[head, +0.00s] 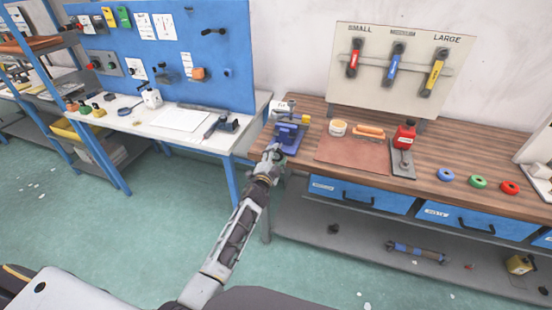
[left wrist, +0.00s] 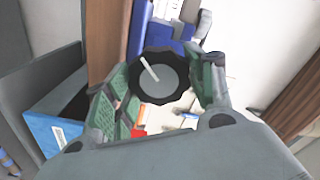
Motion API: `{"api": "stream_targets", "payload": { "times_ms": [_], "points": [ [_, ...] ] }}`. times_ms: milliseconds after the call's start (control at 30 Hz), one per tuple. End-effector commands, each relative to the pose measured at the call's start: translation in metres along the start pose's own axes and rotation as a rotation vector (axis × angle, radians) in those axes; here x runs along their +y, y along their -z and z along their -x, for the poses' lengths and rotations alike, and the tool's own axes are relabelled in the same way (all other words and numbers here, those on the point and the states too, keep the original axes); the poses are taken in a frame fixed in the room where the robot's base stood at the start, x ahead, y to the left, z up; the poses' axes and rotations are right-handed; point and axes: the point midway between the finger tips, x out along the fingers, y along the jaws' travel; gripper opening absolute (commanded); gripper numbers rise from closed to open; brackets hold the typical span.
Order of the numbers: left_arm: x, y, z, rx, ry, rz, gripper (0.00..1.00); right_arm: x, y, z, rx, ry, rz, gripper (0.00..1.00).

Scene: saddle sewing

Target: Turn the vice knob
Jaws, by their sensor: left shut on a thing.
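The blue vice (head: 287,134) stands on the left end of the wooden workbench. Its knob (left wrist: 157,75) is a round black scalloped disc with a grey centre and a white line, seen face-on in the left wrist view. The vice's blue body (left wrist: 150,35) shows behind the knob. My left gripper (head: 273,152) is at the front of the vice, and in the left wrist view its green-padded fingers (left wrist: 164,92) are on either side of the knob, shut on it. In the head view the gripper mostly hides the knob. My right gripper is not in view.
The wooden bench (head: 470,190) holds a leather sheet (head: 352,153), a red bottle (head: 404,135) and coloured rings. A tool board (head: 398,70) stands at its back. Blue drawers (head: 360,194) are below the bench top. A white table (head: 180,120) is at the left.

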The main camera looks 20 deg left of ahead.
Motion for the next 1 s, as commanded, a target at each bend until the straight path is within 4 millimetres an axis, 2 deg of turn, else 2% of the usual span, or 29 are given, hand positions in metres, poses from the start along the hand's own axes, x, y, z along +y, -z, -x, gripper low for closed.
{"api": "stream_targets", "payload": {
  "times_ms": [200, 500, 900, 933, 1000],
  "points": [
    [0.002, 0.000, 0.000, 0.001, -0.001, -0.149, 0.31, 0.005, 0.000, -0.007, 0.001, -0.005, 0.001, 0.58],
    [0.002, 0.000, 0.000, 0.000, -0.001, -0.243, 0.31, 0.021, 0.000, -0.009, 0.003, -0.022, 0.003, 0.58],
    [0.002, 0.000, 0.000, 0.000, -0.002, -0.252, 0.31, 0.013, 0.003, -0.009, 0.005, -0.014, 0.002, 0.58],
    [0.002, 0.000, 0.000, 0.000, -0.002, -0.252, 0.56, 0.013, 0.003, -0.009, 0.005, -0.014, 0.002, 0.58],
    [0.002, 0.000, 0.000, 0.000, -0.002, -0.252, 0.65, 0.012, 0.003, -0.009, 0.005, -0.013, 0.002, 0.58]
  ]
}}
